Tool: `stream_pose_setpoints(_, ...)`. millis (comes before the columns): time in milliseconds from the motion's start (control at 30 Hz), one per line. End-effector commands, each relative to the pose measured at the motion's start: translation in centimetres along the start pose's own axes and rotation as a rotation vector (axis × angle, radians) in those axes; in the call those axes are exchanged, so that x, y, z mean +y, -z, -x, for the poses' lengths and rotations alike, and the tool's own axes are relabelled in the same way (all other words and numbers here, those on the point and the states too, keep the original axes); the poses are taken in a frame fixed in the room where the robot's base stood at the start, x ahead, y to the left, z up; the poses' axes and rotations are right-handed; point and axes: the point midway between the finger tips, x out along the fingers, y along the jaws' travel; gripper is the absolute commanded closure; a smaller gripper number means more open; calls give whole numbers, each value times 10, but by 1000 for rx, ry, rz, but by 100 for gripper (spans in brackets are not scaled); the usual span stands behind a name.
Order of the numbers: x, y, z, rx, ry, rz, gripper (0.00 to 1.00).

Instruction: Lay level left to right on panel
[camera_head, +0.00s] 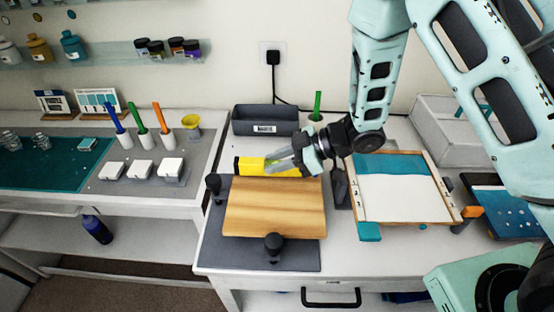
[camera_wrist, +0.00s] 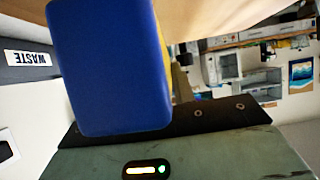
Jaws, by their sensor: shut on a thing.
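The yellow level (camera_head: 246,164) lies roughly left to right in the head view, at the back edge of the wooden panel (camera_head: 275,210). My gripper (camera_head: 284,163) is shut on the level around its middle and hides part of it. I cannot tell whether the level touches the panel or hangs just above it. In the wrist view a large blue rounded face (camera_wrist: 108,70) fills the left middle; I cannot tell whether it is part of my gripper. A thin yellow strip of the level (camera_wrist: 161,38) shows beside it, with the wooden panel (camera_wrist: 225,14) along the top.
Black knobs (camera_head: 213,184) and (camera_head: 273,246) stand at the panel's left and front edges on a dark mat (camera_head: 245,257). A grey waste bin (camera_head: 265,121) stands behind. A framed white and teal board (camera_head: 400,194) lies right. Pens and white blocks (camera_head: 142,168) are left.

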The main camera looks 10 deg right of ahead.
Motion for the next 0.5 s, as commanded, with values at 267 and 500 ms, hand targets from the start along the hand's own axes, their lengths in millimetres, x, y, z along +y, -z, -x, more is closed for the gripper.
stream_pose_setpoints(267,0,-3,-2,0,0,0,55)
stream_pose_setpoints(500,0,-3,-1,0,0,0,53)
